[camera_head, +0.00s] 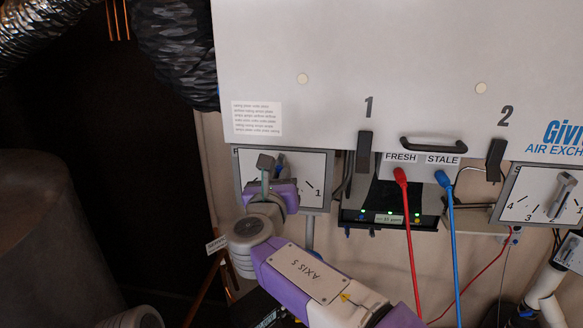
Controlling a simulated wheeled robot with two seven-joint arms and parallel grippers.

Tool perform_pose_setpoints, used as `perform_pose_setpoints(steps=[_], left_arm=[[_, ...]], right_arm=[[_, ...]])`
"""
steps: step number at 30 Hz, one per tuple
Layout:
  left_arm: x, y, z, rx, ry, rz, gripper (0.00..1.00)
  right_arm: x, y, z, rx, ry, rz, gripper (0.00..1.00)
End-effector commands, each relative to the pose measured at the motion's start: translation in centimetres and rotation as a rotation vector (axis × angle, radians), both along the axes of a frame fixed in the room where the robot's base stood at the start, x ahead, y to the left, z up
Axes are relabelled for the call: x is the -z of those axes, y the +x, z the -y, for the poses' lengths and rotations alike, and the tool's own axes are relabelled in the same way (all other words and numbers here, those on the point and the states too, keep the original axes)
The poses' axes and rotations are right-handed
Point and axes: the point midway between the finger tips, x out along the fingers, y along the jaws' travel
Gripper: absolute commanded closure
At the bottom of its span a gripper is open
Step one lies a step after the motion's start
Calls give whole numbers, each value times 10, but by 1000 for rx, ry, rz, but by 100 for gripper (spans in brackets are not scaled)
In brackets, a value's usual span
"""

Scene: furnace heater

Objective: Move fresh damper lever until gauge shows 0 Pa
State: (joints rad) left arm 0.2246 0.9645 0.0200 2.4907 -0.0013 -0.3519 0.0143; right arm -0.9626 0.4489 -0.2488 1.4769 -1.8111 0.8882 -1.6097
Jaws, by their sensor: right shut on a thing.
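A pale dial plate (318,168) is under the left end of the air exchanger box, with tick marks and a "1" at its right. My right gripper (270,180) is in front of it, shut on the grey damper lever (266,161). The lever's end shows above my fingers; the gripper and purple wrist hide the plate's middle and lower left. The gauge box (389,207) is right of this plate, with a red hose (409,235) by FRESH and a blue hose (452,240) by STALE. Its small display (389,219) is too small to read surely. My left gripper is out of view.
A second dial plate (520,183) with its own grey lever (561,196) is at the right edge. A black handle (433,144) and two black latches sit along the box's lower edge. A large grey tank (50,240) stands at the left.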

Motion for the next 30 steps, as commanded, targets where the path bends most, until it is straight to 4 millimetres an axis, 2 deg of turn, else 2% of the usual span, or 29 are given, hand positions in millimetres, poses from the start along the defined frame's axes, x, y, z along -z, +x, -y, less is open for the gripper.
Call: perform_pose_setpoints(steps=[1,12,19,30], left_arm=[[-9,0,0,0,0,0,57],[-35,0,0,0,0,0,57],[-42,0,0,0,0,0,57],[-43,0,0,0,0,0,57]], right_arm=[[-4,0,-2,-4,-35,-5,100],[-5,-1,1,-8,-260,-31,100],[-4,-1,2,-8,-331,-39,100],[-3,-1,3,-8,-347,-40,100]])
